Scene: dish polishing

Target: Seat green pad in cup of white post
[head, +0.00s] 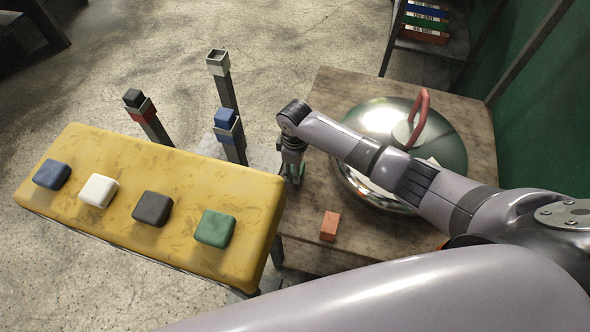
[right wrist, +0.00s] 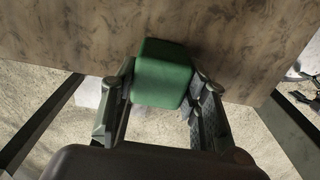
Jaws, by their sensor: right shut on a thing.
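My right gripper (head: 294,172) is over the left edge of the wooden table. In the right wrist view its fingers are shut on a green pad (right wrist: 160,80), one on each side. In the head view the arm mostly hides this held pad. The white post (head: 218,64) stands at the back, left of the gripper and apart from it. Its square cup on top looks empty. A second green pad (head: 215,228) lies at the right end of the yellow cushioned bench (head: 150,160). My left gripper is not in view.
A red-banded post (head: 145,112) holds a black pad, and a blue-banded post (head: 229,133) holds a blue pad. Blue, white and black pads lie on the bench. The wooden table (head: 315,255) bears a shiny domed lid (head: 385,118) with a red handle and an orange block (head: 329,226).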

